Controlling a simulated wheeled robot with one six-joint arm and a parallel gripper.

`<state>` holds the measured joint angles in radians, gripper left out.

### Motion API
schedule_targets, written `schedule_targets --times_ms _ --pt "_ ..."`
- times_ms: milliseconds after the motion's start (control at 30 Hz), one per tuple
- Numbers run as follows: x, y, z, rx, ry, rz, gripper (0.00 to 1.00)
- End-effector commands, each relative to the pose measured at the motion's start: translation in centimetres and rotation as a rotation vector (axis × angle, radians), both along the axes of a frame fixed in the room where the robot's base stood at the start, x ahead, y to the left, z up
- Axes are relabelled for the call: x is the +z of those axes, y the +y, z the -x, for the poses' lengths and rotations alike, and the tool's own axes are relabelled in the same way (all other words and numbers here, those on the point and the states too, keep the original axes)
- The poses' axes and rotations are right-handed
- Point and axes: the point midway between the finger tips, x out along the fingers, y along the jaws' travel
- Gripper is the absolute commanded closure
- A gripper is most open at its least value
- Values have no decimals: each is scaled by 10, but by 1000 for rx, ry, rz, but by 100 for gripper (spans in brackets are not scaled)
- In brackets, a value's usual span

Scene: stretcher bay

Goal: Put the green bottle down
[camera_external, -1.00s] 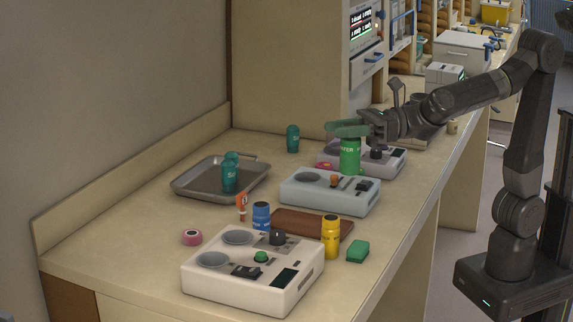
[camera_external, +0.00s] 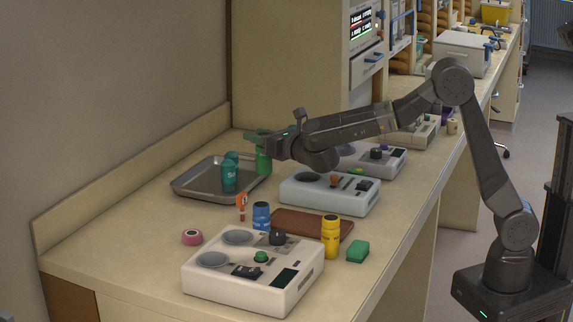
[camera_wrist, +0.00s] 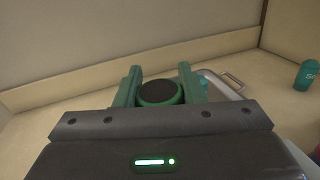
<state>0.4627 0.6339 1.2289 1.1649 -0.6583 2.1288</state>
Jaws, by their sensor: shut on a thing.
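The green bottle (camera_external: 263,162) is upright in my gripper (camera_external: 263,138), at the right end of the metal tray (camera_external: 190,190) in the external view. I cannot tell whether its base touches the tray or hangs above it. In the wrist view its dark cap (camera_wrist: 158,92) sits between the two green fingers of my gripper (camera_wrist: 158,84), which are shut on it. The tray also shows behind the right finger in the wrist view (camera_wrist: 234,78). Its lower part is hidden there.
Two teal bottles (camera_external: 229,180) stand at the tray. Another teal bottle (camera_wrist: 307,75) stands right in the wrist view. A light blue device (camera_external: 330,198), white device (camera_external: 250,275), blue bottle (camera_external: 261,216) and yellow bottle (camera_external: 331,238) are nearer.

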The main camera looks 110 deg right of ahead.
Motion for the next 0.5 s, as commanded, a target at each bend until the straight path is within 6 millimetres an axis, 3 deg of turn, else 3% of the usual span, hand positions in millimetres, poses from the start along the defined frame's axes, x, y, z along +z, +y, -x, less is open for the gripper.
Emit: schedule_targets --times_ms 133,400,500 --pt "-14 -16 6 -38 6 -3 95" --pt "-62 -16 7 -41 7 -2 95" --pt "-70 -16 7 -41 5 -3 95"
